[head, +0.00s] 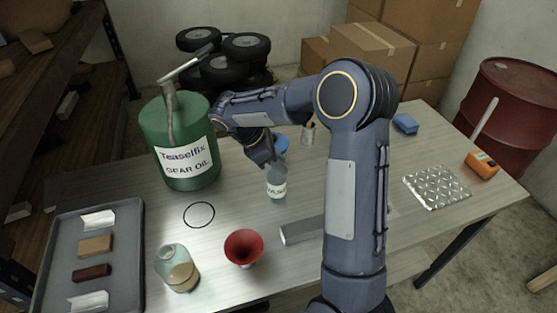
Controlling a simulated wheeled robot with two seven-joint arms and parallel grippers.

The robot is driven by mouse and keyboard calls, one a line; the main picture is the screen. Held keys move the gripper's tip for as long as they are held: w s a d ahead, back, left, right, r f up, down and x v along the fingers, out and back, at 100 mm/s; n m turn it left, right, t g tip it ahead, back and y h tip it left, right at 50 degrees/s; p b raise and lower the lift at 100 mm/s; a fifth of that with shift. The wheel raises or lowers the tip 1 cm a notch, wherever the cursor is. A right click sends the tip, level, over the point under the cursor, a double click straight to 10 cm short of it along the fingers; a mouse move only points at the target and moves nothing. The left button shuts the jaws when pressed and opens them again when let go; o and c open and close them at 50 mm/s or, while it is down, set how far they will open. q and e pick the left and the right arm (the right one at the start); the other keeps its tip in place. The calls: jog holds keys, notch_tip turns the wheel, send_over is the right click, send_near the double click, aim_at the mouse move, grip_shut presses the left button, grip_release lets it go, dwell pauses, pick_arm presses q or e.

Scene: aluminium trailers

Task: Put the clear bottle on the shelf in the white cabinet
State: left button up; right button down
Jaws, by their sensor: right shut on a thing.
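A clear bottle (276,187) with a white label stands upright over the table, near its middle. My right gripper (268,160) reaches in from above and is shut on the bottle's upper part. The arm and gripper hide some of the bottle's top. I cannot tell whether the bottle's base touches the table. My left gripper is not in view. No white cabinet is in view.
A green gear oil can (182,140) stands left of the bottle. A glass jar (177,270), a red funnel (243,248) and a black ring (199,215) are nearer. A grey tray (58,285) lies at left, a metal plate (437,187) and orange device (482,165) at right.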

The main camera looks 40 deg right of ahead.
jog(key=shift+f, duration=0.15)
jog(key=c, duration=1.1)
grip_release()
jog(key=shift+c, duration=0.2)
